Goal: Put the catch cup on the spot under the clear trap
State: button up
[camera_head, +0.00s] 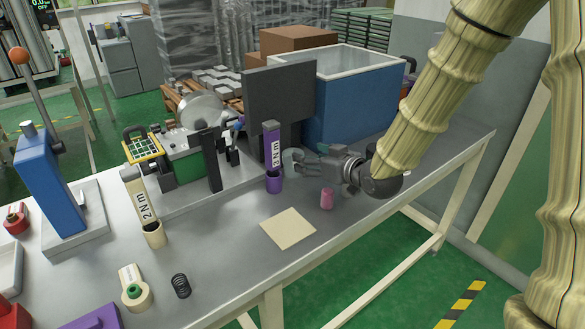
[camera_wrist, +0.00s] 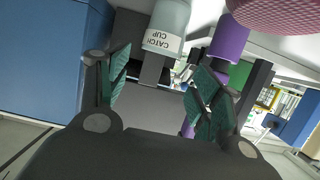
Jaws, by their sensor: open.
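The catch cup (camera_wrist: 168,22) is a pale grey-green cup with a white label reading "CATCH CUP", upside down at the top of the wrist view. In the head view the pale cup (camera_head: 291,158) stands on the bench just left of my gripper (camera_head: 308,163), partly hidden by it. My gripper is open, and its two teal fingers (camera_wrist: 160,78) are spread in the wrist view with the cup ahead of the gap between them. I cannot tell whether they touch it. I cannot make out a clear trap or the spot under it.
A purple column (camera_head: 273,155) marked "3 N m" stands left of the cup. A pink cylinder (camera_head: 327,199) stands close in front of my gripper. A beige square (camera_head: 287,228) lies bare on the bench. A dark panel (camera_head: 277,97) and a blue bin (camera_head: 355,100) stand behind.

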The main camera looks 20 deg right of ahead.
aim_at(288, 152)
jog(key=x, duration=0.3)
jog(key=shift+w+a+f, duration=0.15)
jog(key=shift+w, duration=0.2)
jog(key=x, duration=0.4)
jog(key=shift+f, duration=0.35)
jog(key=shift+w+a+f, duration=0.1)
jog(key=shift+w+a, duration=0.1)
jog(key=shift+w, duration=0.25)
jog(key=shift+c, duration=0.5)
jog(key=c, duration=0.6)
